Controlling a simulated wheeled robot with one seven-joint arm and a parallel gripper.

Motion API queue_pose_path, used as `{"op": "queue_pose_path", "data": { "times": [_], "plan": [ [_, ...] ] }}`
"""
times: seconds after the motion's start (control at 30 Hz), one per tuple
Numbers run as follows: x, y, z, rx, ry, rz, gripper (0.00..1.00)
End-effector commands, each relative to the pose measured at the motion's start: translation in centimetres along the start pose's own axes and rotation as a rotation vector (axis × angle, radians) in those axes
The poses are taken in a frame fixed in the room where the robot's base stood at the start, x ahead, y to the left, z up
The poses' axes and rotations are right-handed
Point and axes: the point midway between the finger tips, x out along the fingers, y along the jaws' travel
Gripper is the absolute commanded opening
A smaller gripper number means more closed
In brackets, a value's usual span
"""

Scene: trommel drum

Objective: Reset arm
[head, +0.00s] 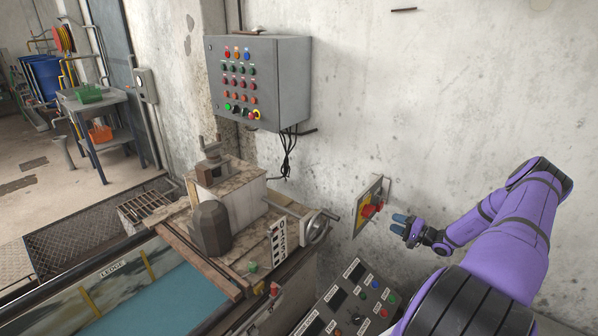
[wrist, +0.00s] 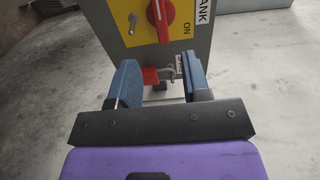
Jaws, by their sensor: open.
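My gripper (head: 401,225) is at the end of my purple arm on the right of the head view. It is open and empty, its blue fingers just right of a grey wall box with a red rotary switch (head: 372,205) on a yellow plate. In the wrist view the two blue fingers (wrist: 162,85) stand apart in front of this box. The red switch (wrist: 160,18) there points towards the word ON. A small red piece (wrist: 150,75) and a metal latch show between the fingers; I cannot tell whether the fingers touch anything.
A grey control panel (head: 258,80) with many buttons hangs on the wall. A console (head: 345,305) with buttons stands below my gripper. The wall above my arm is bare.

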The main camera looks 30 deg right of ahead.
Motion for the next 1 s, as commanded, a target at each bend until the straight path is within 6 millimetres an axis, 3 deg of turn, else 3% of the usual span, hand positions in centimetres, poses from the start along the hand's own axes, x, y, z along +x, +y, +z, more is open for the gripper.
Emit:
{"op": "queue_pose_path", "data": {
  "times": [0.17, 0.33, 0.67, 1.0],
  "plan": [
    [0.1, -0.2, 0.0, -0.002, -0.005, 0.002, 0.44],
    [1.9, -2.9, 0.7, -0.018, -0.089, 0.038, 0.44],
    [8.0, -13.3, 5.4, -0.080, -0.403, 0.220, 0.44],
    [12.3, -23.4, 12.6, -0.178, -0.658, 0.445, 0.44]
  ]
}}
